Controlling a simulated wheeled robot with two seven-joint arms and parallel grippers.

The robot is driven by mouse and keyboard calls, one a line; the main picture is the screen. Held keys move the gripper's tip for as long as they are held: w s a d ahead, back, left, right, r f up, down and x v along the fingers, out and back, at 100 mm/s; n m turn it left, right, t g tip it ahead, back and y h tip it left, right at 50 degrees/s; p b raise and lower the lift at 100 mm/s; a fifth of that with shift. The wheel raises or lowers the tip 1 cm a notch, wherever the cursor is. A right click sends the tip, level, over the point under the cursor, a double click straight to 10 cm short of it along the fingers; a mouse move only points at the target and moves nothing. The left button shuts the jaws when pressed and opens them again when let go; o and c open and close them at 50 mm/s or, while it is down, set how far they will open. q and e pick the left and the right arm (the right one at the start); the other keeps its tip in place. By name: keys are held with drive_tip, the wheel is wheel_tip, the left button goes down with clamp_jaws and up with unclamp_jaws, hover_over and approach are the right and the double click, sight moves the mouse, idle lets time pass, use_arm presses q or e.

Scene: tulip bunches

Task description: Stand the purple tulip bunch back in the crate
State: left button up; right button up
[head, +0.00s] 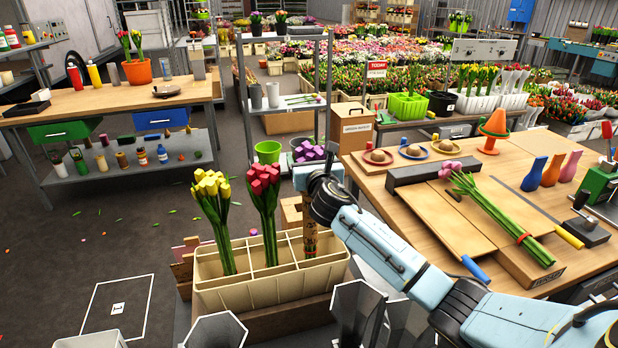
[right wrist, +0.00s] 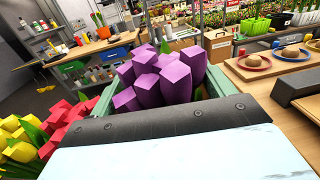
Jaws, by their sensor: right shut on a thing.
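The purple tulip bunch (head: 310,151) is upright, its blooms above my right gripper (head: 309,180). Its brownish lower part shows below the gripper, over or inside the right-hand compartment of the cream crate (head: 262,293). I cannot tell whether it touches the crate floor. In the right wrist view the purple blooms (right wrist: 165,80) stand between the green fingers of the gripper (right wrist: 158,95), which is shut on the bunch. A yellow bunch (head: 212,190) and a red bunch (head: 264,185) stand in the crate's left and middle compartments. My left gripper is out of view.
A wooden table (head: 400,210) stands at the right, with a pink tulip bunch (head: 490,210) lying on a board. Grey metal containers (head: 357,310) stand in front of the crate. A green bucket (head: 267,152) is behind it. The floor at the left is mostly open.

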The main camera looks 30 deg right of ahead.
wheel_tip(320, 180, down, 3)
drive_tip(key=shift+f+b, duration=0.1)
drive_tip(key=shift+b, duration=0.4)
drive_tip(key=shift+f, duration=0.15)
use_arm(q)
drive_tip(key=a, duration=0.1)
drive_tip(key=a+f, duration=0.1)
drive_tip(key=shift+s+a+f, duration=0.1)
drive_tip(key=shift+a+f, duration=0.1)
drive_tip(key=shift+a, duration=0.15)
use_arm(e)
drive_tip(key=shift+f, duration=0.1)
